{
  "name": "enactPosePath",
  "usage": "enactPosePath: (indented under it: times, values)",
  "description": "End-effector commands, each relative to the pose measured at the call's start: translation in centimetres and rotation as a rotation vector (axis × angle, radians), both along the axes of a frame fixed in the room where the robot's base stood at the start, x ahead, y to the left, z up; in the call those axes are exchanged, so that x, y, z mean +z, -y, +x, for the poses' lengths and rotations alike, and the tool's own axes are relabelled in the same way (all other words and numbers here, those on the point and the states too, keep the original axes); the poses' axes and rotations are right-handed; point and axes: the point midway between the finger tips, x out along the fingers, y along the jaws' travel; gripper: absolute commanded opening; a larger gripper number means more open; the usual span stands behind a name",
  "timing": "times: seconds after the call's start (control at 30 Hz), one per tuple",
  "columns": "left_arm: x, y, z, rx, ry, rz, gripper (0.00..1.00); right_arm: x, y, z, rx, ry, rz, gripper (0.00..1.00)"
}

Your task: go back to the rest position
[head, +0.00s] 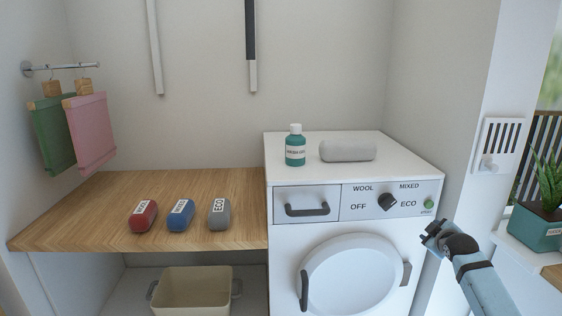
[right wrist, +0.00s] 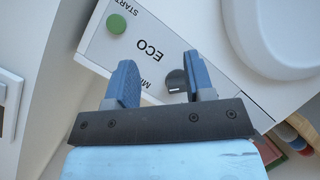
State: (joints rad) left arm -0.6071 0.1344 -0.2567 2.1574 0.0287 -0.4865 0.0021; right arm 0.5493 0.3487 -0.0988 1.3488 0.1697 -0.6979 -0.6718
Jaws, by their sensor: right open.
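My right gripper (head: 431,233) is in front of the right edge of the white washing machine (head: 420,165). In the right wrist view its two blue fingers (right wrist: 160,62) stand apart with nothing between them. Beyond them is the control panel with the green start button (right wrist: 116,24), the word ECO and the dark dial (right wrist: 176,80). In the head view the dial (head: 387,203) sits between the labels, and the gripper is to its right, apart from it. The start button (head: 429,205) is just above the gripper. My left gripper is not in view.
A teal bottle (head: 295,147) and a grey rounded block (head: 348,149) stand on the machine. A beige basket (head: 193,287) is below. A plant pot (head: 535,228) stands at right.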

Motion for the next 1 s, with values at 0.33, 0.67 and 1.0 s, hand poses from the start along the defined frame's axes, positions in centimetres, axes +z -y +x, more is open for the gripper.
enactPosePath:
  times: [0.33, 0.67, 1.0]
  values:
    - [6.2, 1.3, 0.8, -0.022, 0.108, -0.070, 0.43, 3.2, 0.2, 0.9, -0.137, 0.249, 0.436, 0.48]
    - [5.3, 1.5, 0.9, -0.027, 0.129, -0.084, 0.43, -5.5, -6.2, -5.1, -0.080, 0.216, 0.557, 0.48]
    - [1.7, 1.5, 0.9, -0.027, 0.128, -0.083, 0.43, -18.3, -17.8, -21.2, 0.040, 0.062, 0.657, 0.48]
